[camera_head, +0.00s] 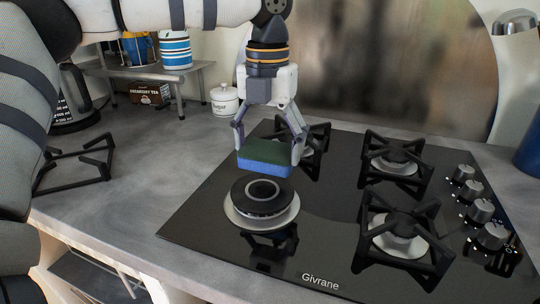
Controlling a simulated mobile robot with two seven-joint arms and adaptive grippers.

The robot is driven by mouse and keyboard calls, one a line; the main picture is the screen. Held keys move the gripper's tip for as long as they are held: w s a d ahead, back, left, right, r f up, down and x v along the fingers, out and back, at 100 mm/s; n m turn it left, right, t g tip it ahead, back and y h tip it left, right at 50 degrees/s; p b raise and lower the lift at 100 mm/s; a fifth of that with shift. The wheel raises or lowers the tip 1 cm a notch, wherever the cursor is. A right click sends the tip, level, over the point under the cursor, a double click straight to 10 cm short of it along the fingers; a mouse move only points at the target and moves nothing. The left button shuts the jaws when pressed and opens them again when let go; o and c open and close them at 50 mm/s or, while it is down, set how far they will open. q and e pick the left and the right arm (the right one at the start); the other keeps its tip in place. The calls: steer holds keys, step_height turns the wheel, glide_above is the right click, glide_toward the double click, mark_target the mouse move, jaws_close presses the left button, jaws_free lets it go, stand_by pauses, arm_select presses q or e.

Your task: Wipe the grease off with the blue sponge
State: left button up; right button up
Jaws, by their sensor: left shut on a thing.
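My left gripper (269,137) reaches down from above and is shut on the blue sponge (265,168). The sponge has a dark green top layer and a blue lower layer. It is held above the black glass hob (190,221), just behind and over the front-left burner (262,197). That burner has no grate on it. I cannot make out a distinct grease patch on the dark, shiny glass. My right gripper is not in view.
Pan grates stand over the other burners, including the front-right one (400,232). A removed grate (75,165) lies on the grey counter at left. Knobs (481,211) line the hob's right side. A white lidded pot (224,100) and a small shelf (150,71) stand behind.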

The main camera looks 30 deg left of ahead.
arm_select(q)
steer(key=shift+w+r, duration=0.1)
steer(key=shift+r, duration=2.1)
